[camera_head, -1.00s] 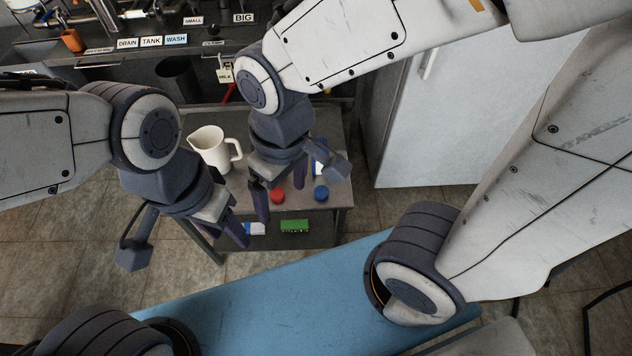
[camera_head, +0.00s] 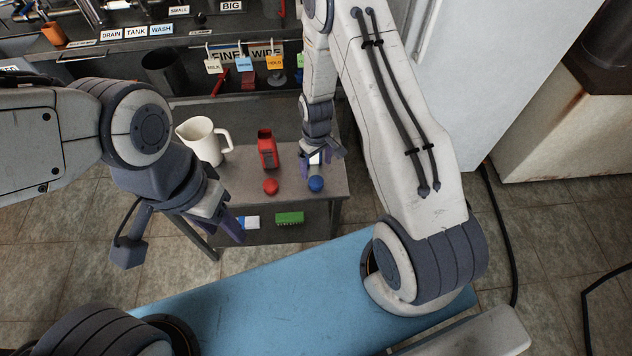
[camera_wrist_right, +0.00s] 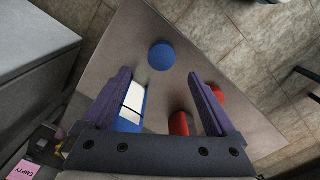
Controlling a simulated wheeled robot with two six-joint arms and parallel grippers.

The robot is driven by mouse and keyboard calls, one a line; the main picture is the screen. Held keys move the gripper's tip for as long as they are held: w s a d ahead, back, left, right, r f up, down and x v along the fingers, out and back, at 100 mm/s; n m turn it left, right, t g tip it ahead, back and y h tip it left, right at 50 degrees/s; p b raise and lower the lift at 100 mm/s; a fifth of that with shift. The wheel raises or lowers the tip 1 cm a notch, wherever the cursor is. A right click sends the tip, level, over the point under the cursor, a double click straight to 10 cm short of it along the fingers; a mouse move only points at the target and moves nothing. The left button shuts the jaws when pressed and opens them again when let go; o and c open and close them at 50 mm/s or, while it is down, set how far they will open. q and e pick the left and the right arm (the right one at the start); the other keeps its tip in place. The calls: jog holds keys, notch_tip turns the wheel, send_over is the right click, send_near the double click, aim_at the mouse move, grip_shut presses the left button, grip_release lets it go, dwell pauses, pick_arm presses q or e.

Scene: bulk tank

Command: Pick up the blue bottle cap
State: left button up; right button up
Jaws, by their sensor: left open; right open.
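The blue bottle cap (camera_head: 316,184) lies near the front edge of the small grey table (camera_head: 240,180), just right of a red cap (camera_head: 270,186). In the right wrist view the blue cap (camera_wrist_right: 161,57) is beyond the fingertips, roughly centred between them. My right gripper (camera_head: 317,170) is open just behind the blue cap, and its fingers (camera_wrist_right: 160,82) hold nothing. A blue-and-white object (camera_wrist_right: 131,106) is by its left finger in the wrist view. My left gripper (camera_head: 236,222) is open and empty, in front of the table's left side.
A white jug (camera_head: 203,142) stands at the table's left. A red bottle (camera_head: 267,150) stands behind the red cap; it and the red cap (camera_wrist_right: 217,92) lie near the right finger in the wrist view. A green box (camera_head: 289,217) is on the lower shelf.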

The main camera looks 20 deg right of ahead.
aim_at(315, 180)
jog(key=f, duration=0.6)
jog(key=shift+a+f, duration=0.2)
jog(key=shift+f, duration=0.2)
jog(key=shift+w, duration=0.1)
jog(key=c, duration=1.4)
